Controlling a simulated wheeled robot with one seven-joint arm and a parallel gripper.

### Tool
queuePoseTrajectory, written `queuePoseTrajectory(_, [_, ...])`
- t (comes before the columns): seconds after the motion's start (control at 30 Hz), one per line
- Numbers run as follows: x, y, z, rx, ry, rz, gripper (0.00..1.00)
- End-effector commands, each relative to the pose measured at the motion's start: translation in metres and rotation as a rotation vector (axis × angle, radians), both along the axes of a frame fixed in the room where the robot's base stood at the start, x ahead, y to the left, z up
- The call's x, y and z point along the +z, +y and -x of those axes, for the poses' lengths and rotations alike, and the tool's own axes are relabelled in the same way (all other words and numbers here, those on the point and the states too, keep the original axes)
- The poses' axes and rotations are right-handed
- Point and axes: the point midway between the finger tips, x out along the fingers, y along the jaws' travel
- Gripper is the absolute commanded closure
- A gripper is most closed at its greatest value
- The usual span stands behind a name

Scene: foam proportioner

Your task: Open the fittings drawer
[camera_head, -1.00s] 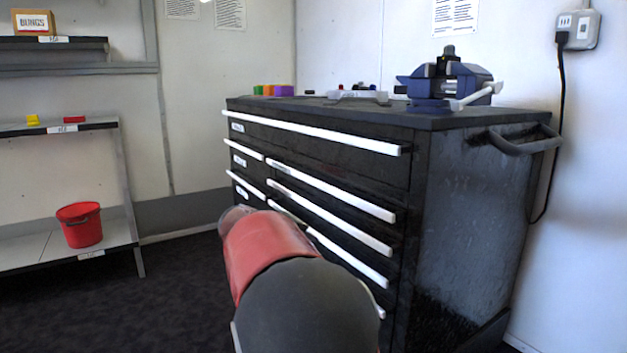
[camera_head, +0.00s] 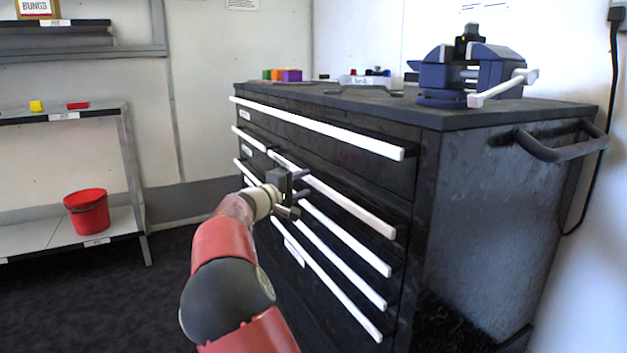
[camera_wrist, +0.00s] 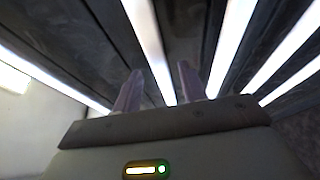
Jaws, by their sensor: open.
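The black drawer cabinet (camera_head: 330,133) has several drawers with long white bar handles. A full-width top handle (camera_head: 320,128) runs above shorter handles on the left and a stack of handles (camera_head: 345,203) on the right. The labels are too small to read, so I cannot tell which drawer is the fittings drawer. All drawers look shut. My gripper (camera_head: 300,194) is open in front of the upper right-hand stack. In the wrist view, a white handle (camera_wrist: 148,40) lines up between the open fingers (camera_wrist: 160,75). I cannot tell whether they touch it.
A blue vise (camera_head: 465,75) and colored blocks (camera_head: 283,75) are on the cabinet top. A side rail (camera_head: 560,147) sticks out at its right. Shelving (camera_head: 60,115) with a red bucket (camera_head: 88,212) stands at left. The dark floor between is clear.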

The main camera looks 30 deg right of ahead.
Motion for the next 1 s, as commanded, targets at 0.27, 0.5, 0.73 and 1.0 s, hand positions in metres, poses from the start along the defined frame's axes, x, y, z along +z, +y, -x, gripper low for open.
queuePoseTrajectory(0.27, [0.001,-0.033,-0.014,-0.002,-0.001,0.0,0.58])
queuePoseTrajectory(0.5, [0.0,-0.036,-0.016,0.001,0.0,-0.001,0.58])
queuePoseTrajectory(0.73, [0.0,-0.036,-0.016,0.0,0.0,-0.001,0.75])
queuePoseTrajectory(1.0, [0.0,-0.036,-0.016,0.0,0.0,-0.001,1.0])
